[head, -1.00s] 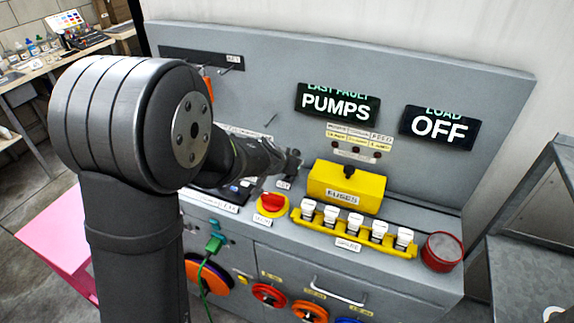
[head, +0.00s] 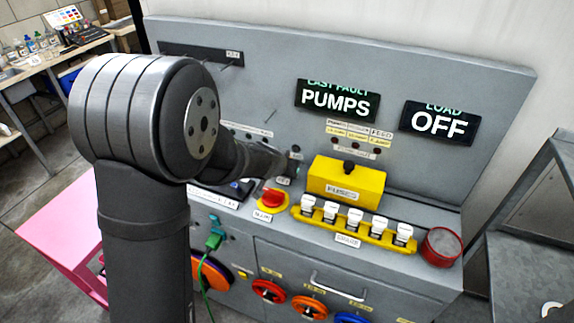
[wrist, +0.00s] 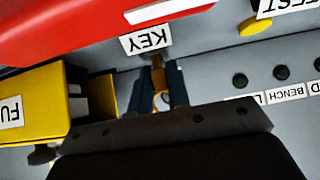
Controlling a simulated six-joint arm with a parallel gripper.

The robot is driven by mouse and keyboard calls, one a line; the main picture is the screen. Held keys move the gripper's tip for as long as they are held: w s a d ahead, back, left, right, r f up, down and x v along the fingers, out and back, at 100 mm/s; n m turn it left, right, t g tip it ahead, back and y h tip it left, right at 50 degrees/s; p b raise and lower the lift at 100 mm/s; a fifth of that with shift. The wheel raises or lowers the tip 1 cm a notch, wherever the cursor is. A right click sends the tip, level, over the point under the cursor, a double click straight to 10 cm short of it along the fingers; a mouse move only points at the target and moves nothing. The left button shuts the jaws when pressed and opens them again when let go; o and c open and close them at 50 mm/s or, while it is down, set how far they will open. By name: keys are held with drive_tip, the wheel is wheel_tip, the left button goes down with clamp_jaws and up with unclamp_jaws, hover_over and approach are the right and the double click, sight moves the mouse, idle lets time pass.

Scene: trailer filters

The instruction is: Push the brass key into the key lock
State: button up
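The brass key (wrist: 158,76) shows in the wrist view between the two dark fingers of my gripper (wrist: 160,88), which is shut on it. The key points toward the white KEY label (wrist: 147,38). The key lock lies at that label, but the fingers and the key mostly hide it. I cannot tell how far the key tip is in. In the head view my gripper (head: 292,160) is low at the panel, left of the yellow fuse box, just above the small label. The key itself is too small to make out there.
The yellow fuse box (head: 345,182) stands close right of my gripper. A red knob (head: 271,198) on a yellow base is in front. A row of white-topped fuses (head: 354,219) and a red round tin (head: 441,248) lie further right. The key rack (head: 200,57) is at upper left.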

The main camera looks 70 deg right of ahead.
drive_tip(key=o, duration=0.4)
drive_tip(key=shift+f, duration=0.1)
drive_tip(key=shift+o, duration=0.2)
drive_tip(key=v, duration=1.7)
drive_tip(key=shift+r, duration=0.25)
drive_tip(key=shift+a, duration=0.1)
drive_tip(key=x, duration=1.7)
drive_tip(key=shift+f, duration=0.1)
drive_tip(key=shift+f, duration=0.15)
drive_tip(key=shift+r, duration=3.45)
